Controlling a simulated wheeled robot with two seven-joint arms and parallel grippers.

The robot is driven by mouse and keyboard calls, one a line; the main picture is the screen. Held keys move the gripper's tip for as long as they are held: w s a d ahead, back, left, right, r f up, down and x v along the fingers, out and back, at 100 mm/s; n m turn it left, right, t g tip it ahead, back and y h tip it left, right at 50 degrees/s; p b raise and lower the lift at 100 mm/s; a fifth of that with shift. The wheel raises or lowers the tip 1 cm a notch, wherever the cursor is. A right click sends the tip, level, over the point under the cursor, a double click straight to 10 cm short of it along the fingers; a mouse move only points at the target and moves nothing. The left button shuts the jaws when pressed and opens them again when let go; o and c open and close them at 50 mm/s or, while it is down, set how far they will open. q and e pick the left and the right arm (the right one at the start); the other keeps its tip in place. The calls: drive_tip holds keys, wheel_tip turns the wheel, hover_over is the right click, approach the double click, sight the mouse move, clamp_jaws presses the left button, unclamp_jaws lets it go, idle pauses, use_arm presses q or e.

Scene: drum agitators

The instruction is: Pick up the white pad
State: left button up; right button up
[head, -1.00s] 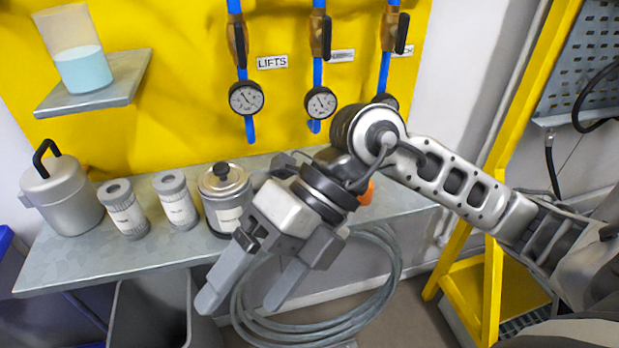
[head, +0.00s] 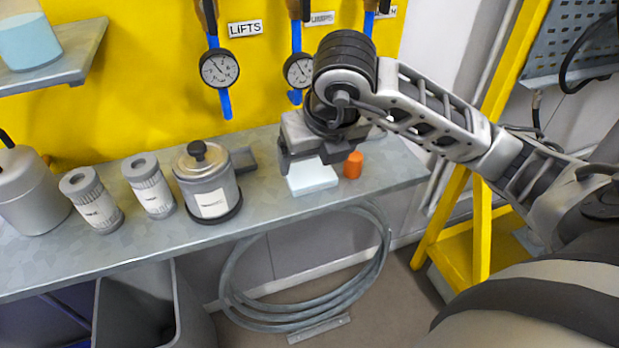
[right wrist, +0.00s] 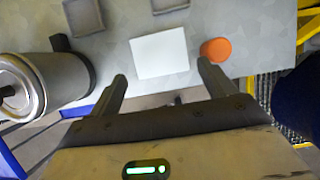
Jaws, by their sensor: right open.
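The white pad (head: 312,176) lies on the grey metal shelf in the head view, partly hidden behind my right gripper. In the right wrist view the white pad (right wrist: 160,54) lies flat, just beyond and between the two fingertips. My right gripper (head: 319,163) is open and empty, pointing toward the pad. Its fingers (right wrist: 162,72) stand apart on either side of the pad's near edge in the right wrist view. My left gripper is not in view.
An orange cap (head: 353,165) stands close to the pad's right. A metal canister (head: 208,190) and two small cylinders (head: 92,200) stand left on the shelf (head: 262,215). A bin (head: 150,305) and a coiled hose (head: 300,318) are below. Gauges (head: 219,68) hang behind.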

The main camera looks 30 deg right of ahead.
sight(309, 172)
drive_tip(key=x, duration=0.5)
drive_tip(key=shift+w+r, duration=0.1)
drive_tip(key=shift+w, duration=0.05)
drive_tip(key=shift+w+d+f, duration=0.1)
drive_tip(key=shift+w+f, duration=0.05)
drive_tip(key=shift+f, duration=0.2)
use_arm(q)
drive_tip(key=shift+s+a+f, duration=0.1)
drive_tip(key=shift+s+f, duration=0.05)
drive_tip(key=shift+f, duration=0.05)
use_arm(e)
drive_tip(key=shift+c, duration=0.3)
drive_tip(key=c, duration=0.6)
drive_tip(key=shift+c, duration=0.2)
